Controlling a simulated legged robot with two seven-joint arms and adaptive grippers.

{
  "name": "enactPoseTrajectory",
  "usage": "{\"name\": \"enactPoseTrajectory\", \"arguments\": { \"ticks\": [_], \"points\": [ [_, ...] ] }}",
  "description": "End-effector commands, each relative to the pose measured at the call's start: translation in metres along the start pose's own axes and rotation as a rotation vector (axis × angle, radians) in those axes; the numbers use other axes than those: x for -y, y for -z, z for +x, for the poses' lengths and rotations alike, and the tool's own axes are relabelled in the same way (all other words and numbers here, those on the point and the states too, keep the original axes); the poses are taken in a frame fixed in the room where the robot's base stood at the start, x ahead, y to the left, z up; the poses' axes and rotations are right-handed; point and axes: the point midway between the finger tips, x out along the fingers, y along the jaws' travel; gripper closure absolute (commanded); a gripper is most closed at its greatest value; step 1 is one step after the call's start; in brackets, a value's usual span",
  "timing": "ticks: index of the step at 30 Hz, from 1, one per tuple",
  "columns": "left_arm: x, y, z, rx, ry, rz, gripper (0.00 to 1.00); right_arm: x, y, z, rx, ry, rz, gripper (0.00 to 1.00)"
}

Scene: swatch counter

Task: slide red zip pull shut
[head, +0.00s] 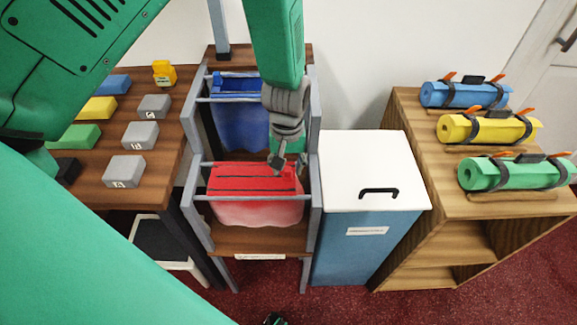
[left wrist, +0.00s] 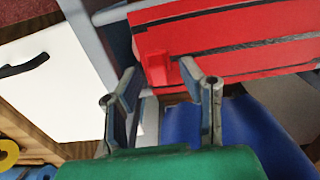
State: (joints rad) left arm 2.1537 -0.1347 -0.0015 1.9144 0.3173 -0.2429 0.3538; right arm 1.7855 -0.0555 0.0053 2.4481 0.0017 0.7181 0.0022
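The red bag (head: 255,182) hangs in the front of a grey metal rack, with dark zip lines along its top. It also shows in the left wrist view (left wrist: 225,35). The red zip pull (left wrist: 157,68) is a small block at one end of the bag's top, its right end in the head view. My left gripper (head: 283,168) points down over that end. In the left wrist view its two fingers (left wrist: 160,82) are apart, with the pull between or just beyond the tips. I cannot tell whether they touch it.
A blue bag (head: 240,122) hangs behind the red one. A white-lidded blue bin (head: 365,170) stands close on the right. A table with coloured blocks (head: 75,137) is on the left, and a wooden shelf (head: 470,205) with rolled mats on the far right.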

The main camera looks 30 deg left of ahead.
Motion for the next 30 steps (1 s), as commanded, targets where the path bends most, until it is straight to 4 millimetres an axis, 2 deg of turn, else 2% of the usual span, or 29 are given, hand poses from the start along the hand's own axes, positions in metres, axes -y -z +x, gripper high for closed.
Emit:
{"name": "enactPoseTrajectory", "arguments": {
  "ticks": [9,15,21,30],
  "points": [
    [0.000,0.002,-0.063,-0.005,-0.004,0.000,0.66,-0.001,0.000,0.000,-0.001,0.000,0.001,0.50],
    [0.003,0.004,-0.097,-0.001,-0.005,0.000,0.66,0.001,0.001,0.000,-0.001,-0.002,0.001,0.50],
    [0.003,0.004,-0.111,0.002,-0.004,0.000,0.66,0.001,0.001,0.000,-0.001,-0.002,0.001,0.50],
    [0.001,0.003,-0.113,0.001,-0.002,0.000,0.66,-0.001,0.003,0.001,0.002,0.000,0.000,0.50]
  ]
}}
